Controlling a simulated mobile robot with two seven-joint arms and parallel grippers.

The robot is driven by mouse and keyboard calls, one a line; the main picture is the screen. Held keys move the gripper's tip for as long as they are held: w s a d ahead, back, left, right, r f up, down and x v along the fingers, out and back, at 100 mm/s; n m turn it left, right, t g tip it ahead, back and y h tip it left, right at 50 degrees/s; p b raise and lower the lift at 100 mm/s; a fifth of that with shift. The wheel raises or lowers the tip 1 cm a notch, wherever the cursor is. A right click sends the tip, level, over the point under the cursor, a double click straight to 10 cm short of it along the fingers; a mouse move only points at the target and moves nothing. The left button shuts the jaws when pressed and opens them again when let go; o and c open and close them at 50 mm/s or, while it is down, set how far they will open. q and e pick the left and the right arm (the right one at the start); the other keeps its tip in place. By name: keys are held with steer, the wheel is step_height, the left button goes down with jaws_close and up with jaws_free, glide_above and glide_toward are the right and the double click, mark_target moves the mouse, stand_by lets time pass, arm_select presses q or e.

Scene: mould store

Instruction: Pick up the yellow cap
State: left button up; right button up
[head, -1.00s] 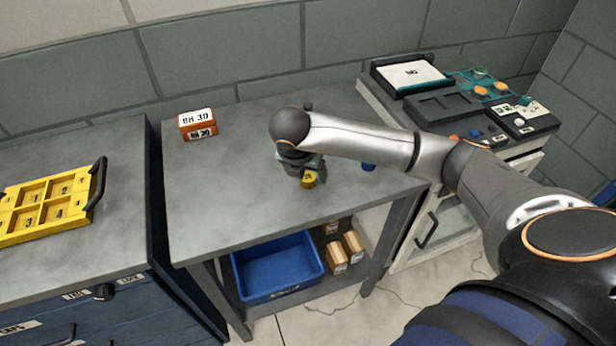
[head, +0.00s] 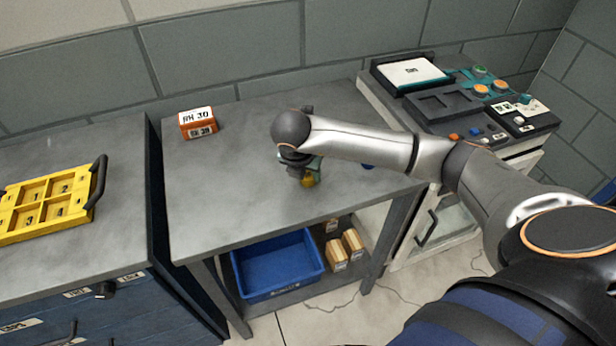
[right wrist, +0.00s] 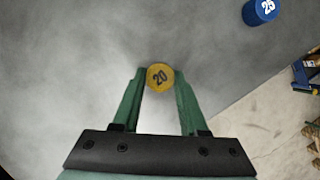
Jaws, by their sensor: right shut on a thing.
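The yellow cap (head: 308,182), marked 20 in the right wrist view (right wrist: 160,77), is at the front middle of the grey table. My right gripper (head: 311,174) is over it, and its hand and fingers partly hide it in the head view. In the right wrist view, the green fingers of my right gripper (right wrist: 160,80) are on either side of the cap, shut on it. I cannot tell any gap between the cap and the tabletop. My left gripper is not in view.
A blue cap (right wrist: 262,11) marked 25 stands to the right, partly hidden by my arm in the head view (head: 368,166). An orange box (head: 198,123) sits at the back left. A yellow tray (head: 45,203) is on the left cabinet. The table's left part is clear.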

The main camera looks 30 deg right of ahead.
jaws_close()
